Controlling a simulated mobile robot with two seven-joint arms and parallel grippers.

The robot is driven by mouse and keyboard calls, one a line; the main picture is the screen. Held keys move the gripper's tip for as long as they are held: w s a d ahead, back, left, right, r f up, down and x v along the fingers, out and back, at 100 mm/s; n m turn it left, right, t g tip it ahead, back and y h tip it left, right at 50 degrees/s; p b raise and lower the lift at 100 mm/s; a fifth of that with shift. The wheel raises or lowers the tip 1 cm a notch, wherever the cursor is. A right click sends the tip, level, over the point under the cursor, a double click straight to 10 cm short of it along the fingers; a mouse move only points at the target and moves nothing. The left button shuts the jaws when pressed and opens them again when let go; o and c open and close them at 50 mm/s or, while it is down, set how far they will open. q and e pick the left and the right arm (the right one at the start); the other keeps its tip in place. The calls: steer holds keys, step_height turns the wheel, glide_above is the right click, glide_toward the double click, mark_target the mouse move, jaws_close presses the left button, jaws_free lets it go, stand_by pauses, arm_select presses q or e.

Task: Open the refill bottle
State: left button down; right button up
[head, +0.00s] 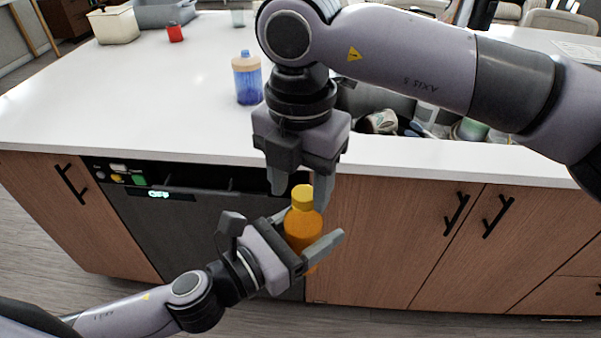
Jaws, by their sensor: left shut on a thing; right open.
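The refill bottle (304,228) is orange with a yellow cap (302,195), which is on the bottle. It is held upright, or nearly so, in front of the island's cabinets. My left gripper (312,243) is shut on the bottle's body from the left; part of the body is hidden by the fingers. My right gripper (300,190) comes down from above with its fingers pointing down. It is open, with one finger to each side of the cap; I cannot tell whether they touch it.
A blue bottle with a tan top (247,80) stands on the white countertop (160,95). A red item (175,32) and a cream container (114,25) are farther back. The sink (375,100) holds several items, partly behind my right arm. A dishwasher (200,225) is below.

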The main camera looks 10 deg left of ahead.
arm_select(q)
steer(key=shift+d, duration=0.1)
arm_select(e)
steer(key=shift+a, duration=0.1)
jaws_close()
arm_select(q)
steer(key=shift+s, duration=0.1)
arm_select(e)
steer(key=n, duration=0.5)
steer(key=shift+s+r+n, duration=0.1)
steer(key=shift+s+n, duration=0.05)
steer(key=shift+n, duration=0.25)
arm_select(q)
steer(key=shift+d, duration=0.1)
arm_select(e)
steer(key=n, duration=1)
steer(key=shift+n, duration=0.3)
steer(key=n, duration=0.6)
steer(key=shift+d, duration=0.2)
steer(key=n, duration=0.7)
steer(key=shift+n, duration=0.4)
steer(key=n, duration=0.6)
steer(key=shift+w+d+n, duration=0.15)
steer(key=shift+w+n, duration=0.25)
